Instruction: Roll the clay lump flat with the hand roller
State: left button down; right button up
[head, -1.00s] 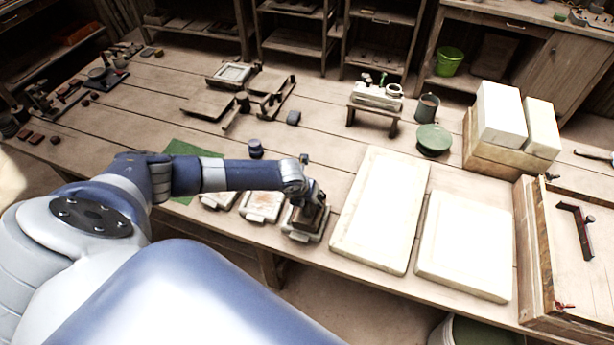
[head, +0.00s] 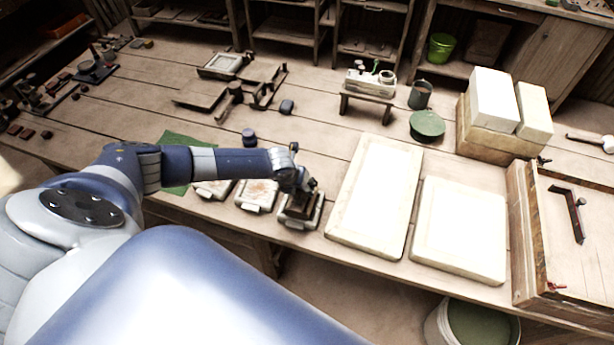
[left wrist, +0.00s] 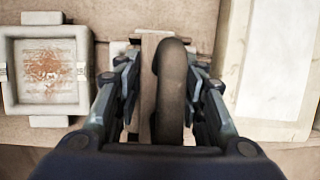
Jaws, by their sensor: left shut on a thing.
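My left gripper (head: 300,189) is over the rightmost of the small pale moulds (head: 292,223) at the table's front edge. In the left wrist view its fingers (left wrist: 170,92) are closed around a dark, rounded, roller-like piece (left wrist: 173,85), with a flat brown wooden strip beside it. I cannot tell for certain that this is the hand roller. A brown block or frame (head: 303,208) shows in the mould under the gripper, partly hidden by the fingers. No clay lump can be clearly made out. My right gripper is not in view.
Two large white slabs (head: 375,195) (head: 460,235) lie right of the gripper. Another mould with reddish marks (head: 257,193) is just left; it also shows in the left wrist view (left wrist: 48,70). A wooden box (head: 520,240) stands at the right.

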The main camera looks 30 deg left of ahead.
pick_arm(q)
jog(key=shift+s+a+f, duration=0.15)
jog(key=shift+s+a, duration=0.2)
jog(key=shift+a, duration=0.35)
jog(key=shift+s+a+f, duration=0.15)
jog(key=shift+s+a, duration=0.15)
jog(key=shift+a, duration=0.4)
jog(key=shift+w+d+r, duration=0.1)
jog(key=shift+w+d, duration=0.1)
jog(key=shift+d, duration=0.8)
jog(key=shift+w+d+r+p, duration=0.1)
jog(key=shift+w+d+p, duration=0.2)
jog(key=shift+d, duration=0.6)
jog(key=shift+w+d+r+p, duration=0.1)
jog(key=shift+w+d, duration=0.3)
jog(key=shift+d, duration=0.45)
jog(key=shift+s+a+f, duration=0.1)
jog(key=shift+s+a, duration=0.05)
jog(key=shift+a, duration=0.6)
jog(key=shift+s+a, duration=0.1)
jog(key=shift+a, duration=0.6)
jog(key=shift+s+a+f+b, duration=0.1)
jog(key=shift+s+a+b, duration=0.1)
jog(key=shift+a, duration=0.3)
jog(key=shift+s+a+f+b, duration=0.1)
jog(key=shift+s+a+b, duration=0.1)
jog(key=shift+a, duration=0.3)
jog(key=shift+s+a, duration=0.2)
jog(key=shift+a, duration=0.05)
jog(key=shift+f, duration=0.1)
